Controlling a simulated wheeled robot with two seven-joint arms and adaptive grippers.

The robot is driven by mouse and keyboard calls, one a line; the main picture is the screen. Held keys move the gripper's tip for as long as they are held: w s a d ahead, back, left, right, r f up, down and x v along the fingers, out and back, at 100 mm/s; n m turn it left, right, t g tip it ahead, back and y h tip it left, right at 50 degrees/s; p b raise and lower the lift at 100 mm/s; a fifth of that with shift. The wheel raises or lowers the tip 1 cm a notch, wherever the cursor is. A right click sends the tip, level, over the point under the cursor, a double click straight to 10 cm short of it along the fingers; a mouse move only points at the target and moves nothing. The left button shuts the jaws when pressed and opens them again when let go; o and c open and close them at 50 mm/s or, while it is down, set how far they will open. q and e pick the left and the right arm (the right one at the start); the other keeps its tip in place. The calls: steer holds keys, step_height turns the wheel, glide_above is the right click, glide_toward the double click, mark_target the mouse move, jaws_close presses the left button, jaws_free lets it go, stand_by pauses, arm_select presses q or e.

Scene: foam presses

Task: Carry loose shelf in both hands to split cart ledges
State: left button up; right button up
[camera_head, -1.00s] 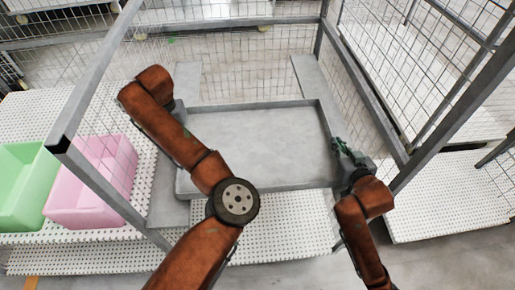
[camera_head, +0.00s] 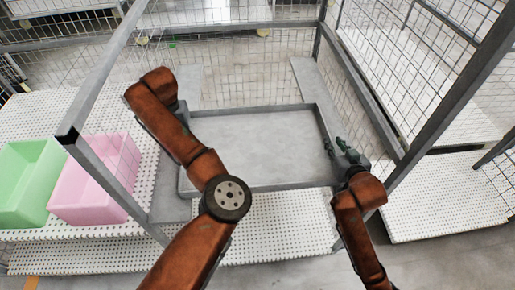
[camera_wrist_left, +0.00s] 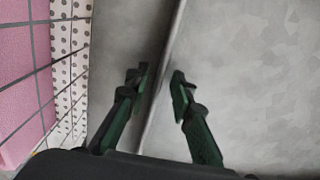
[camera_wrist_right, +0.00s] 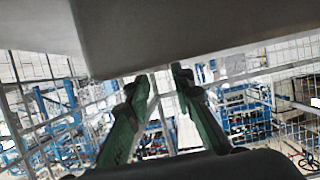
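The loose shelf (camera_head: 265,148) is a grey shallow tray with a raised rim. It lies level inside the wire cart, seemingly across the left ledge (camera_head: 172,208) and the right ledge (camera_head: 308,78); the contact underneath is hidden. My left gripper (camera_wrist_left: 160,80) has its fingers parted, one on each side of the shelf's left rim, with visible gaps. My right gripper (camera_head: 340,148) is beside the shelf's right rim. Its fingers are apart in the right wrist view (camera_wrist_right: 164,82), with nothing between them and the shelf's grey surface above.
Grey cart posts (camera_head: 100,172) and mesh walls (camera_head: 372,70) stand close to both arms. A pink bin (camera_head: 98,190) and a green bin (camera_head: 25,185) sit at the left on a white perforated surface (camera_head: 270,225). More perforated surface lies at the right.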

steer(key=shift+s+r, duration=0.4)
steer(key=shift+s, duration=0.05)
steer(key=shift+w+f, duration=0.2)
steer(key=shift+f, duration=0.05)
arm_select(q)
step_height(320, 180, up, 12)
steer(key=shift+s+r, duration=0.2)
steer(key=shift+s, duration=0.25)
arm_select(e)
steer(key=v, duration=1.2)
steer(key=shift+r, duration=0.15)
